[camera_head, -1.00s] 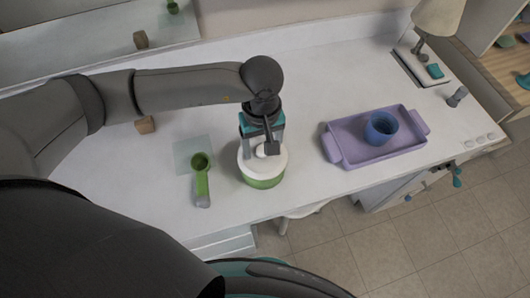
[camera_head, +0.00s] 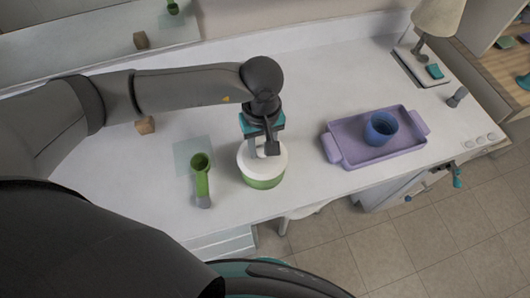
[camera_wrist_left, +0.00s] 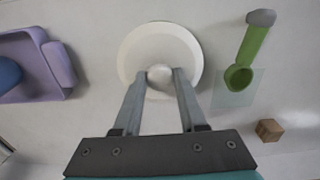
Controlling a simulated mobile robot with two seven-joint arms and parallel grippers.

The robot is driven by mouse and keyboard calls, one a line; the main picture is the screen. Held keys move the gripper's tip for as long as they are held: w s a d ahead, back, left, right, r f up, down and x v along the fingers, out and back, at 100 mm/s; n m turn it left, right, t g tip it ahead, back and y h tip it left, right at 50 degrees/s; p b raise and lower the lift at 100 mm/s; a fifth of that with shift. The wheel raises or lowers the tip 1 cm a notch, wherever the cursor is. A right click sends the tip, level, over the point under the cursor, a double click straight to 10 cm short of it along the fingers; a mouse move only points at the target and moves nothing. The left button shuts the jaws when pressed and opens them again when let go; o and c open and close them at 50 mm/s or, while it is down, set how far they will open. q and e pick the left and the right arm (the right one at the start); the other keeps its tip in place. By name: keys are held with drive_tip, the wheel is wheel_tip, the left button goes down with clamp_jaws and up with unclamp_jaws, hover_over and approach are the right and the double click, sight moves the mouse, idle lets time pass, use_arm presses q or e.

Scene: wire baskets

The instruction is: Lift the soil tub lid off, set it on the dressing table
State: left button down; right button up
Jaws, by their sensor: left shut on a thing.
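The soil tub (camera_head: 262,183) is green and stands upright on the white dressing table (camera_head: 300,82) near its front edge. Its round white lid (camera_head: 279,164) sits on top of the tub in the head view. The lid also shows from above in the left wrist view (camera_wrist_left: 160,42). My left gripper (camera_head: 261,150) points down over the lid, and its fingers (camera_wrist_left: 160,78) are shut on the lid's pale knob. In the wrist view the lid hides the tub. My right gripper is not in view.
A green scoop (camera_head: 202,178) lies left of the tub by a clear square sheet (camera_head: 193,152). A purple tray (camera_head: 347,150) with a blue cup (camera_head: 381,128) stands to the right. A wooden block (camera_head: 145,125) and a lamp (camera_head: 437,20) stand farther off. Table between tub and tray is clear.

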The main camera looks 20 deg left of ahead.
sight(262, 149)
use_arm(q)
drive_tip(key=shift+r+p, duration=0.3)
drive_tip(key=shift+r, duration=0.25)
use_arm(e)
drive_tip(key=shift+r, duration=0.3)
use_arm(q)
drive_tip(key=shift+r+p, duration=1.1)
drive_tip(key=shift+r, duration=0.8)
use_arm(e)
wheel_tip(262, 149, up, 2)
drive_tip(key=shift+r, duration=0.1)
use_arm(q)
drive_tip(key=shift+a+f, duration=0.1)
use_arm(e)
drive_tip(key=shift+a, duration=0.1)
